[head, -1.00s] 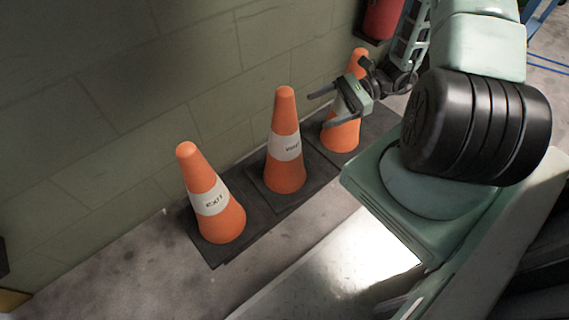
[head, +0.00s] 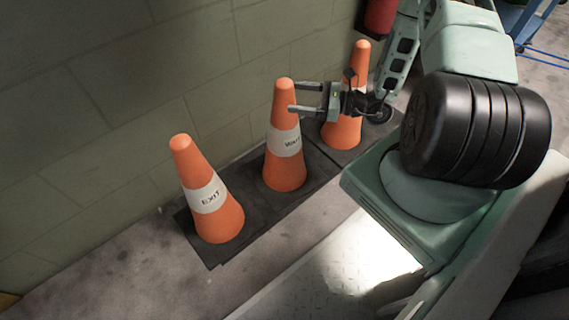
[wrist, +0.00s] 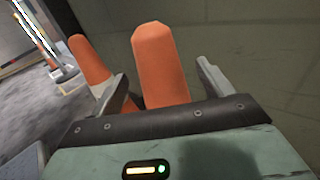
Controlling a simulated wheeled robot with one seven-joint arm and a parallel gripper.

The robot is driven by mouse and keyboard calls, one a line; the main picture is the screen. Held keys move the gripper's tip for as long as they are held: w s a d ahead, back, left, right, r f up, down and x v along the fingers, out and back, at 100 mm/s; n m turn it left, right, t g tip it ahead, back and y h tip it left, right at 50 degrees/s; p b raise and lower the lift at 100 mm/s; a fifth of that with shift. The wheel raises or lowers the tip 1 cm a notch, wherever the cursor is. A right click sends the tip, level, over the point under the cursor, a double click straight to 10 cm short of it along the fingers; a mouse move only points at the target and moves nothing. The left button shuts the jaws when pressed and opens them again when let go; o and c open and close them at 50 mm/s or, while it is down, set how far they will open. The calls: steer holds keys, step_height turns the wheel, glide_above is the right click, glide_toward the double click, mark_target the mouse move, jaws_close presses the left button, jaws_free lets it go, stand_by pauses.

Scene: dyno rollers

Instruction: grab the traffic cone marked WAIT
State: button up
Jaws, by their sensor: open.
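The middle orange cone (head: 285,172) has a white band whose small lettering looks like WAIT. It stands upright on a dark base between two other cones. My gripper (head: 291,97) is open, at the height of the cone's upper part, with its fingertips overlapping the cone's right edge in the head view. In the wrist view an orange cone top (wrist: 160,65) shows between the two spread fingers (wrist: 160,85). I see no clear contact. The cone's lower part is hidden there by the gripper body.
A cone marked EXIT (head: 217,222) stands to the left. Another cone (head: 342,133) stands to the right, partly behind my gripper. A block wall (head: 150,80) runs close behind the row. A red cylinder (head: 380,15) is at the wall. Floor is clear at front left.

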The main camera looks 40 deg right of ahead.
mark_target(277, 95)
steer(key=b+x, duration=0.3)
steer(key=x, duration=0.2)
steer(key=shift+w+a+f, duration=0.1)
steer(key=shift+a+f, duration=0.1)
steer(key=shift+a, duration=0.1)
steer(key=shift+w+a+r, duration=0.15)
steer(key=shift+w+a, duration=0.1)
steer(key=shift+w, duration=0.1)
jaws_close()
steer(key=shift+r, duration=0.15)
